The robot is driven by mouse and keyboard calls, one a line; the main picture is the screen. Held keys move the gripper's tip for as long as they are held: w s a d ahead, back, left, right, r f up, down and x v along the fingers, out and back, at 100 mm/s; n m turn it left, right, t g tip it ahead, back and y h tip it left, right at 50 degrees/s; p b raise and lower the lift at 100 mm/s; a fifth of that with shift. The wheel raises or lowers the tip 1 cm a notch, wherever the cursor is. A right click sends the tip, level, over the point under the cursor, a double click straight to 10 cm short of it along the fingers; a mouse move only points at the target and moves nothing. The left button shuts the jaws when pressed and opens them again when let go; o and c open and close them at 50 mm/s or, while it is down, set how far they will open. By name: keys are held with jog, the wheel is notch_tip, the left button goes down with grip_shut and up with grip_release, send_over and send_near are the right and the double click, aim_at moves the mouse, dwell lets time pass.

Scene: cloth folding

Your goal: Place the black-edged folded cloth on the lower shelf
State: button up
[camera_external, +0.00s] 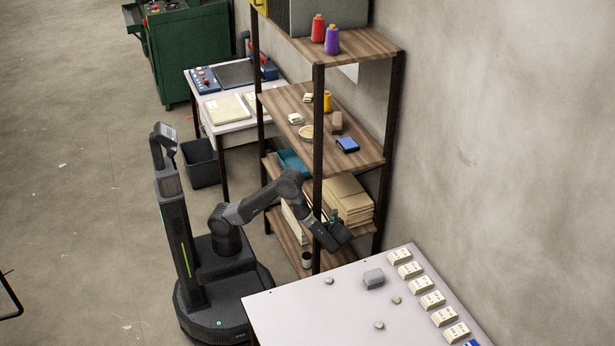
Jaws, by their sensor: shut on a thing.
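My gripper (338,238) is at the right end of my arm, in front of the shelf unit and near the far left edge of the table. It is shut on a small dark thing that looks to be the black-edged folded cloth; its edges are too small and dark to make out. The shelf unit has a lower shelf (364,228) bearing stacks of beige folded cloth (348,196), partly hidden by my arm and a dark post. A bottom board (290,246) lies below it, with a small dark cup (306,259).
The pale table (320,310) holds a grey block (373,278), several small pebbles and a row of labelled packets (432,300). A dark front post (318,150) stands beside my arm. A teal bin (292,162) sits on the shelf's left. Open floor lies left.

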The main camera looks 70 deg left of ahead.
jog(key=o, duration=1.1)
jog(key=shift+c, duration=0.2)
jog(key=shift+r+p, duration=0.2)
jog(key=shift+p, duration=0.15)
jog(key=p+v, duration=0.1)
jog(key=v, duration=1.1)
jog(key=shift+p, duration=0.35)
jog(key=shift+f, duration=0.15)
